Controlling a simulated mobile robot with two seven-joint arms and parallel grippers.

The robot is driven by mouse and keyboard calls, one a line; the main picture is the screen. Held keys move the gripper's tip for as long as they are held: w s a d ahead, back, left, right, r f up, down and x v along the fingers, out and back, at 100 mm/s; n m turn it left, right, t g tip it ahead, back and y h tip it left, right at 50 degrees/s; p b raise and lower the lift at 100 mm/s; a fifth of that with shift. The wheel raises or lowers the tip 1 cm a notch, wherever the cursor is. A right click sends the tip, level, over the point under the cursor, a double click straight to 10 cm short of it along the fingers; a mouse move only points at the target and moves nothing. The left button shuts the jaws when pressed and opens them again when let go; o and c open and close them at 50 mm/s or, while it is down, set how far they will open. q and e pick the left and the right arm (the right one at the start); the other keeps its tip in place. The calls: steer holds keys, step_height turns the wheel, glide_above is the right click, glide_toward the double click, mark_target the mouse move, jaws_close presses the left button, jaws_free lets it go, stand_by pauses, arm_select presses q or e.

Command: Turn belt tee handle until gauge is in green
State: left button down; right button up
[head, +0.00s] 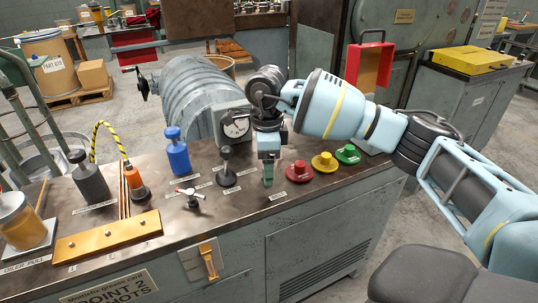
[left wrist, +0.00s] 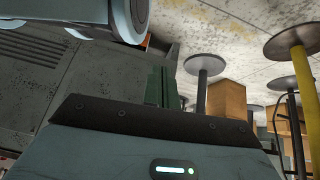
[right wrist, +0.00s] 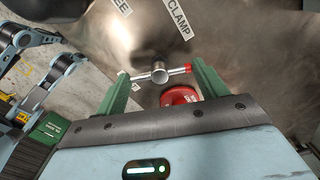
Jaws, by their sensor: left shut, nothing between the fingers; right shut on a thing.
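My right gripper (head: 268,181) reaches down to the bench, left of the red knob. In the right wrist view, its green fingers (right wrist: 163,80) are shut on a silver tee handle (right wrist: 158,74) with a red end. The head view hides that handle behind the gripper. Another tee handle (head: 188,196) with a red tip stands on the bench to the left, apart from the gripper. I cannot read which is the belt one. The gauge (head: 236,125) has a white dial; its needle is too small to read against any green. My left gripper (left wrist: 163,86) is shut and empty, away from the bench top.
A black ball-top lever (head: 227,168) and a blue bottle (head: 177,151) stand left of the right gripper. A red knob (head: 299,170), yellow knob (head: 324,162) and green knob (head: 348,154) are to its right. A ribbed drum (head: 190,92) stands behind.

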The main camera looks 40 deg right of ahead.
steer(key=shift+r+m+p, duration=0.25)
steer(key=shift+m+p, duration=0.2)
steer(key=shift+m, duration=0.05)
steer(key=shift+m+p, duration=0.85)
steer(key=shift+m, duration=0.05)
steer(key=m+p, duration=0.2)
steer(key=shift+m, duration=0.4)
steer(key=m+p, duration=0.3)
steer(key=shift+r+m, duration=0.1)
steer(key=shift+m, duration=0.2)
steer(key=m+p, duration=0.2)
steer(key=shift+m, duration=0.3)
steer(key=m+p, duration=0.2)
steer(key=shift+w+m, duration=0.1)
steer(key=shift+m, duration=0.2)
arm_select(q)
step_height(320, 180, up, 12)
steer(key=shift+w+d+t+p, duration=0.15)
steer(key=shift+w+t+p, duration=0.15)
steer(key=shift+w+t, duration=0.15)
arm_select(e)
steer(key=shift+m, duration=0.5)
arm_select(q)
steer(key=shift+f, duration=0.1)
arm_select(e)
steer(key=shift+f, duration=0.2)
